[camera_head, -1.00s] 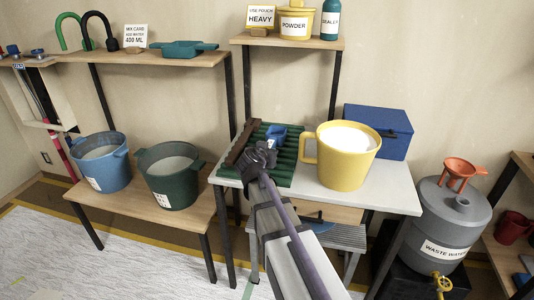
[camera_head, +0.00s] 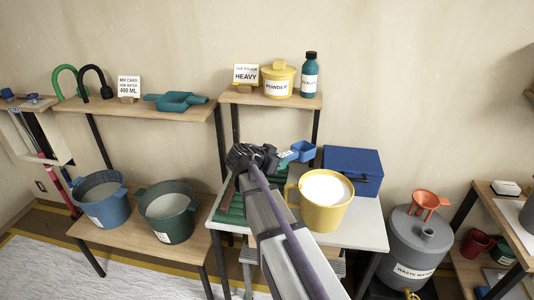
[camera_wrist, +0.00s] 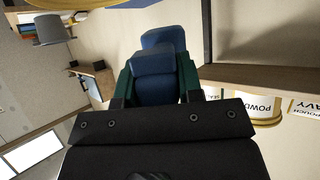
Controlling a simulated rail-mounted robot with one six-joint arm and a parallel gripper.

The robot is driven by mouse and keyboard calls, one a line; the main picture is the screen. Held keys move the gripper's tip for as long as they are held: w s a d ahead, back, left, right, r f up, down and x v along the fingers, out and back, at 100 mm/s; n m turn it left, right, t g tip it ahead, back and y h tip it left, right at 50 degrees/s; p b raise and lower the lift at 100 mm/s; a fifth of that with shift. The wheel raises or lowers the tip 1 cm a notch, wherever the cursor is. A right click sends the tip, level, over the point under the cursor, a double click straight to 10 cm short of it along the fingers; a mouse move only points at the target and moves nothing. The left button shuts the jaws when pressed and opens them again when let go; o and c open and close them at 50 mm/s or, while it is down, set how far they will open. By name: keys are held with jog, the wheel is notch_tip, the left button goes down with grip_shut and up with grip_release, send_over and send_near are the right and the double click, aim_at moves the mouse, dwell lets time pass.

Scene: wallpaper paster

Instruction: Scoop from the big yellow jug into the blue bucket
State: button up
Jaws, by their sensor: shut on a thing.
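The big yellow jug (camera_head: 325,214), filled with something white, stands on the white table, its handle on the left. The blue bucket (camera_head: 104,212) stands on the low wooden bench at left; greyish contents show inside. My gripper (camera_head: 276,158) is shut on a small blue scoop (camera_head: 304,149), raised above the table, left of and behind the jug. The scoop points right, apart from the jug. In the wrist view the blue scoop (camera_wrist: 157,70) sits between the green fingers (camera_wrist: 156,88); its bowl's inside is hidden.
A dark green bucket (camera_head: 167,222) stands beside the blue one. A green ribbed rack (camera_head: 232,212) lies under my arm. A blue box (camera_head: 352,168) is behind the jug. A shelf (camera_head: 268,101) with powder pot and sealer bottle stands above. A grey waste tank (camera_head: 418,245) is at right.

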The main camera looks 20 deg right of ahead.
jog(key=s+d+m+g+b, duration=0.1)
jog(key=s+m+g, duration=0.4)
jog(key=shift+s+d+f+n+t+y+b, duration=0.1)
jog(key=shift+d+f+y+b, duration=0.35)
jog(key=shift+f+b, duration=0.75)
jog(key=shift+s+d+f+n+t+y+b, duration=0.15)
jog(key=shift+d+f+b, duration=0.55)
jog(key=shift+f, duration=1)
jog(key=shift+w+d+f+n+t+y+b, duration=0.1)
jog(key=shift+d+f+y+b, duration=0.4)
jog(key=shift+f+b, duration=0.7)
jog(key=shift+f, duration=0.1)
jog(key=r+h, duration=0.1)
jog(key=r, duration=0.1)
jog(key=a+r+h+p, duration=0.1)
jog(key=h, duration=0.1)
jog(key=r+h, duration=0.1)
jog(key=r, duration=0.1)
jog(key=shift+a+r, duration=0.3)
jog(key=shift+a, duration=0.05)
